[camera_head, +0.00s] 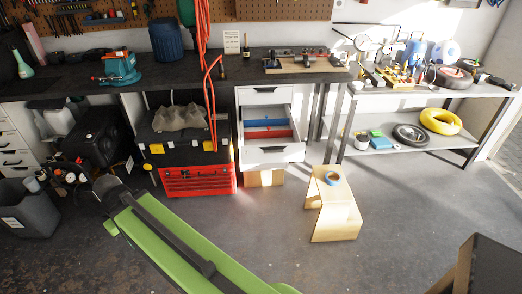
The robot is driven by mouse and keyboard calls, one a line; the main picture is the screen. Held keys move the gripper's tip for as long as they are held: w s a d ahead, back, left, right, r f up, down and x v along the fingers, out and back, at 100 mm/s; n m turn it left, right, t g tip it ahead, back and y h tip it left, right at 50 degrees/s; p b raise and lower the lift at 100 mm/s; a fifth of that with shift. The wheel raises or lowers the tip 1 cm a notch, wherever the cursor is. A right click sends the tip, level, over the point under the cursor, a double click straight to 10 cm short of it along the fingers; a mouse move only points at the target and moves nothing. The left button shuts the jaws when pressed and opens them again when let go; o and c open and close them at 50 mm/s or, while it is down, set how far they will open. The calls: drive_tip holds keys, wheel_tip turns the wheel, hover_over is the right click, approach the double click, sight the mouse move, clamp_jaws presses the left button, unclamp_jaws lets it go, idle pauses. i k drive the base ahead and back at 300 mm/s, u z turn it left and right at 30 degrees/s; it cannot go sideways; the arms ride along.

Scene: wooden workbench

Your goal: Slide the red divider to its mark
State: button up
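An open drawer (292,139) of the white cabinet under the dark workbench stands pulled out near the middle of the view. Inside it a red strip (268,134), which looks like the red divider, lies across the drawer nearer the front. A blue strip (268,124) lies behind it. The mark for the divider is too small to make out. My green arm link crosses the lower left, well short of the drawer.
A small wooden stool (335,218) with a blue tape roll (333,179) stands right of the drawer. A red toolbox (198,180) stands left of it. A dark box (495,268) is at lower right. The floor in front of the drawer is clear.

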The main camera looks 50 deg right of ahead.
sight(260, 135)
drive_tip(key=z, duration=1.6)
drive_tip(key=i, duration=0.3)
drive_tip(key=u, duration=0.8)
drive_tip(key=i, duration=1.2)
drive_tip(key=u, duration=0.4)
